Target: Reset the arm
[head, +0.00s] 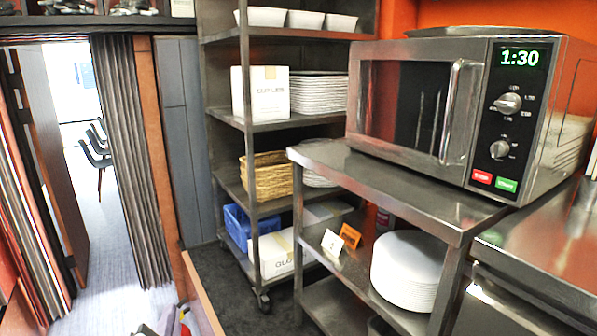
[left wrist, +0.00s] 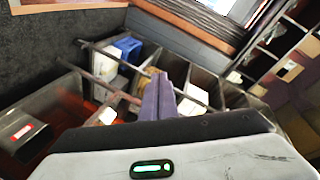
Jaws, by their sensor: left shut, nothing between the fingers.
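My left gripper (head: 178,322) shows only in part at the bottom edge of the head view, low in front of the doorway side. In the left wrist view its two purple fingers (left wrist: 158,95) are pressed together with nothing between them. The gripper is apart from the shelves and the microwave (head: 450,110). My right gripper is in neither view.
A steel table (head: 400,185) bears the microwave, with a stack of white plates (head: 408,270) below. A wheeled steel rack (head: 250,130) holds boxes, plates, a basket (head: 266,177) and a blue crate (head: 237,226). A curtained doorway (head: 130,160) opens at left.

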